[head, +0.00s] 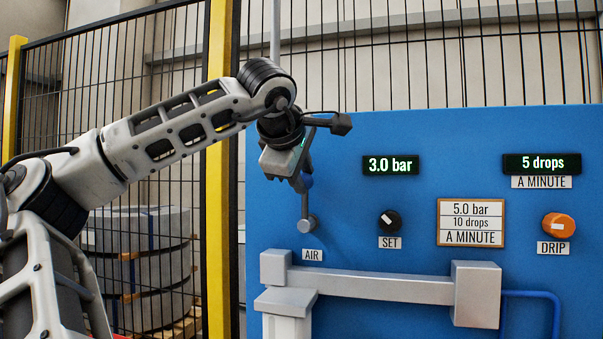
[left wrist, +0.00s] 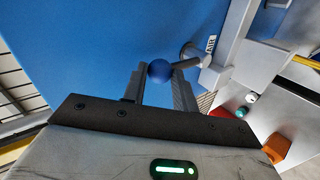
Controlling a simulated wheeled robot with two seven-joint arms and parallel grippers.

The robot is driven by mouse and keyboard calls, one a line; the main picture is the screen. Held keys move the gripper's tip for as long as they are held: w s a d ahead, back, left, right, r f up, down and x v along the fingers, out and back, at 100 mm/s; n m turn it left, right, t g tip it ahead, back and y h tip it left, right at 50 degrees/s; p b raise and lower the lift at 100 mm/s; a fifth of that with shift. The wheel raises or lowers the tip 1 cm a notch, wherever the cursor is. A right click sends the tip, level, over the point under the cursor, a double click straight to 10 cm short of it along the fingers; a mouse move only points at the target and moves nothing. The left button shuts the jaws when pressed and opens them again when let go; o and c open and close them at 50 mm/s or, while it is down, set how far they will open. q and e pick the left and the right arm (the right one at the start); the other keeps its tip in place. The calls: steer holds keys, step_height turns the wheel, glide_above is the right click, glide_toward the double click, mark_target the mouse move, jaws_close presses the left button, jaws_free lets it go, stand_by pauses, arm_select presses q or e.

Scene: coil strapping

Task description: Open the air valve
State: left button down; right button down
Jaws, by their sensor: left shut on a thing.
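The air valve (head: 306,209) is a grey lever on a round pivot on the blue panel, just above the AIR label (head: 312,255). The lever points up from its pivot, with a blue ball knob at its upper end. My left gripper (head: 303,180) is shut on that knob. The pressure display (head: 390,165) reads 3.0 bar. My right gripper is in neither view.
The blue panel (head: 350,215) also carries a black SET knob (head: 389,221), an orange DRIP knob (head: 558,226), a drops display (head: 541,164) reading 5, and a card (head: 471,222). A grey bar (head: 385,288) juts out below the valve. A fence stands behind at left.

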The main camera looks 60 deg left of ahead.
arm_select(q)
steer(key=c, duration=1.1)
jaws_free()
steer(key=shift+f, duration=0.25)
steer(key=shift+o, duration=0.2)
steer(key=shift+w, duration=0.15)
steer(key=shift+r, duration=0.15)
steer(key=v, duration=1.5)
steer(key=shift+s+d+b, duration=0.25)
steer(key=shift+s+b, duration=0.05)
steer(key=shift+s, duration=0.05)
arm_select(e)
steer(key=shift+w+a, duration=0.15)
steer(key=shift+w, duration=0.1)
arm_select(q)
steer(key=shift+r, duration=0.15)
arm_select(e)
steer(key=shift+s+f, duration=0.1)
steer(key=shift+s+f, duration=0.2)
